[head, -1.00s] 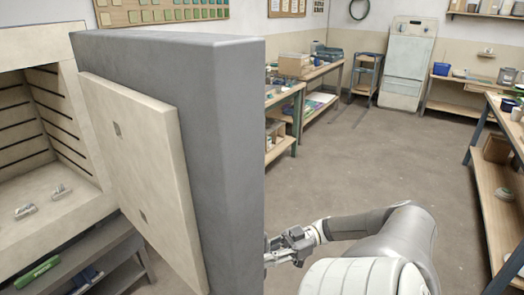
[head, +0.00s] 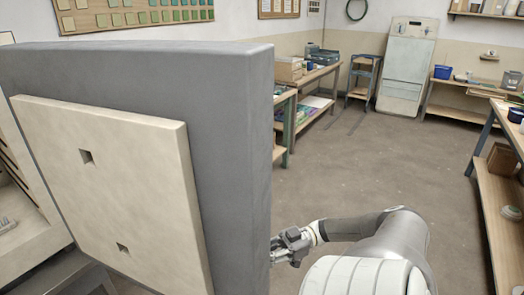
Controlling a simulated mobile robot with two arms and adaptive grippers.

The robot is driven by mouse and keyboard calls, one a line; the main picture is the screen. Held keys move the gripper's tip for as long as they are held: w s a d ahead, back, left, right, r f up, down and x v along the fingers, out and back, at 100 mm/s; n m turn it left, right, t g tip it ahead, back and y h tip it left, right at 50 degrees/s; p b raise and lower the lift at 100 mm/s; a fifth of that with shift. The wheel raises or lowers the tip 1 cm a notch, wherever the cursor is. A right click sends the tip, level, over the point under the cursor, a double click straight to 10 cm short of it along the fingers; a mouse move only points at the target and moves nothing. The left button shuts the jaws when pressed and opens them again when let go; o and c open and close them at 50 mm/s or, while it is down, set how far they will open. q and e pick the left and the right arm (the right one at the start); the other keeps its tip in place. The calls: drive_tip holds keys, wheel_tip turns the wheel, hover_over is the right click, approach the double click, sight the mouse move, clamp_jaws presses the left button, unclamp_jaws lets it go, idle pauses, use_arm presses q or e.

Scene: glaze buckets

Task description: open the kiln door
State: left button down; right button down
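The kiln door (head: 232,150) is a thick grey slab with a cream inner panel (head: 110,185). It stands wide open across the left half of the head view. The kiln chamber (head: 22,215) shows only as a strip at the far left, mostly hidden behind the door. My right gripper (head: 276,250) is at the door's right edge, low down. Its fingertips are hidden behind the door, so I cannot see the handle or whether the fingers hold anything. My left gripper is out of view.
A workbench with shelves (head: 310,85) stands behind the door. A wooden shelf unit (head: 500,200) runs along the right side. A tall pale panel (head: 405,65) leans at the back wall. The floor (head: 400,165) between them is clear.

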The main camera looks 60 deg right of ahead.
drive_tip(key=shift+d+f, duration=0.15)
drive_tip(key=shift+f, duration=0.05)
drive_tip(key=shift+s, duration=0.1)
drive_tip(key=c, duration=1.4)
unclamp_jaws()
drive_tip(key=shift+r, duration=0.15)
drive_tip(key=shift+o, duration=0.2)
drive_tip(key=shift+d, duration=0.1)
drive_tip(key=v, duration=0.7)
drive_tip(key=shift+s+d, duration=0.15)
drive_tip(key=shift+d, duration=0.05)
